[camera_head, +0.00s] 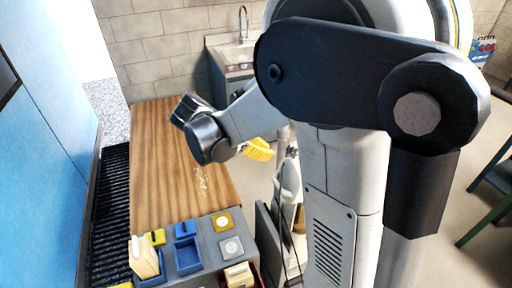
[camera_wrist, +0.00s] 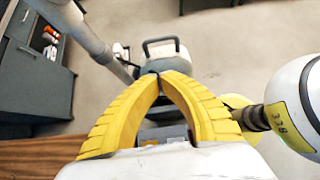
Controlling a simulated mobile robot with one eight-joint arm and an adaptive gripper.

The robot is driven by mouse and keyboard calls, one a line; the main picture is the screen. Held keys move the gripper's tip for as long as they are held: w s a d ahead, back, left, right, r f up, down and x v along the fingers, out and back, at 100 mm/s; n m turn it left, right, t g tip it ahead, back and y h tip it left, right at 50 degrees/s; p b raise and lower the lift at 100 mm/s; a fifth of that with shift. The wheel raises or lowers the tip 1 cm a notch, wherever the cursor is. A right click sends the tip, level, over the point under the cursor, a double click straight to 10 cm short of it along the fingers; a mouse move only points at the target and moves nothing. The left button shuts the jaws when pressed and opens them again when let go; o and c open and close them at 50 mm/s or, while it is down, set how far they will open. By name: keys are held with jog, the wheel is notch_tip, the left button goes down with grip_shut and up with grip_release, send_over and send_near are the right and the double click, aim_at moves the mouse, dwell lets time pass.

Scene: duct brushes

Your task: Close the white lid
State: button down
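The white lid is hard to make out for certain. A cream-white upright piece (camera_head: 145,258) stands at a blue bin at the near left of the workbench in the head view; it may be the raised lid. My gripper (camera_wrist: 159,76) has two curved yellow fingers whose tips meet, with nothing seen held between them. In the head view its yellow fingers (camera_head: 259,149) show partly behind my arm, beyond the right edge of the wooden worktop and well away from the bins. The wrist view shows mostly floor and no lid.
The wooden worktop (camera_head: 170,170) is mostly bare, with pale specks. A sink cabinet (camera_head: 232,65) stands at the back. A dark cabinet (camera_wrist: 35,75) is at left.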

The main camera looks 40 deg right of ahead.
aim_at(290, 165)
jog(key=x, duration=0.3)
jog(key=d+r+b+x, duration=0.1)
jog(key=x, duration=0.4)
jog(key=shift+s+d+b, duration=0.25)
jog(key=shift+d+b, duration=0.15)
jog(key=shift+d, duration=0.45)
jog(key=shift+s+d+r+y, duration=0.1)
jog(key=shift+s+d+y, duration=0.1)
jog(key=shift+d+y, duration=0.3)
jog(key=shift+s+d+r+y, duration=0.1)
jog(key=shift+s+d+y, duration=0.1)
jog(key=shift+d, duration=0.55)
jog(key=shift+d+f+p, duration=0.1)
jog(key=shift+d+p, duration=0.2)
jog(key=s+d+f+y+b, duration=0.1)
jog(key=s+d+f+b, duration=0.1)
jog(key=d+f, duration=0.4)
jog(key=s+d+f+t+y+b, duration=0.1)
jog(key=d+f+b, duration=0.4)
jog(key=d, duration=0.5)
jog(key=shift+s+f+y, duration=0.4)
jog(key=shift+f+y, duration=0.1)
jog(key=shift+f, duration=0.8)
